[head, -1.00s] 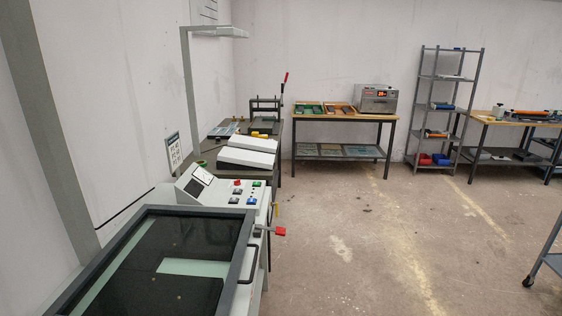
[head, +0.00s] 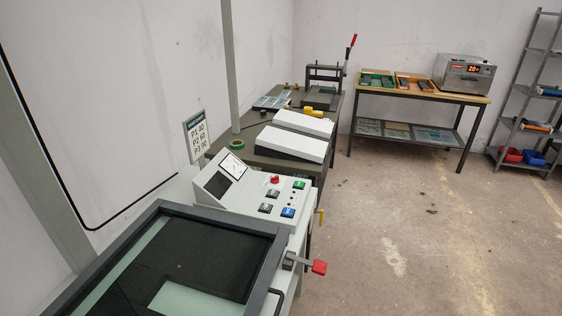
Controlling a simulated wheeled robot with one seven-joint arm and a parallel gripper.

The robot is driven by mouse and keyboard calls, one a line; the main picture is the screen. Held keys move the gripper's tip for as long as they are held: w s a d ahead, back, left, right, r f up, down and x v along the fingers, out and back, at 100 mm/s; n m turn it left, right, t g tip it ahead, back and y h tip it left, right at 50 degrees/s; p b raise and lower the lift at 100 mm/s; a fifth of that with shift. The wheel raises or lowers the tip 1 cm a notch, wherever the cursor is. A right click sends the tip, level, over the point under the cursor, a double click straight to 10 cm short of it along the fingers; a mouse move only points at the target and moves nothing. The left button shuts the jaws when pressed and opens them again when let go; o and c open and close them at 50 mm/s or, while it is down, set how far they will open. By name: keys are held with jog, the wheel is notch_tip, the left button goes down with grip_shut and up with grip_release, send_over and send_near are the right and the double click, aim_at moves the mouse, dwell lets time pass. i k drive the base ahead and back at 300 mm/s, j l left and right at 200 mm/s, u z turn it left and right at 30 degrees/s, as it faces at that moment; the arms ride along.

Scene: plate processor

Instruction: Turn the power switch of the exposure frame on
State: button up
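The exposure frame (head: 267,272) stands at the lower left, with a dark rim around black glass and pale green strips. Its white sloped control panel (head: 247,221) is behind the glass. The panel carries a red button (head: 274,180), a green control (head: 299,185), a blue control (head: 288,212) and dark switches (head: 265,208). A white dial (head: 232,166) and a dark display (head: 218,184) sit at its left. I cannot tell which control is the power switch or its position. My gripper is not in view.
A red-knobbed lever (head: 319,267) juts from the frame's right side. A sign (head: 197,137) stands behind the panel. A dark table (head: 239,146) holds white sloped units. Farther back are a wooden bench (head: 411,88) and a shelf rack (head: 520,95). The floor (head: 430,240) at the right is clear.

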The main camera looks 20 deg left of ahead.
aim_at(274, 180)
jog(key=i, duration=2.15)
jog(key=i+u, duration=0.25)
jog(key=u, duration=0.15)
jog(key=i+l+u, duration=0.1)
jog(key=u, duration=0.3)
jog(key=i+l+u, duration=0.2)
jog(key=u, duration=0.2)
jog(key=i+l+u, duration=0.4)
jog(key=k+j+u, duration=0.1)
jog(key=u, duration=2.45)
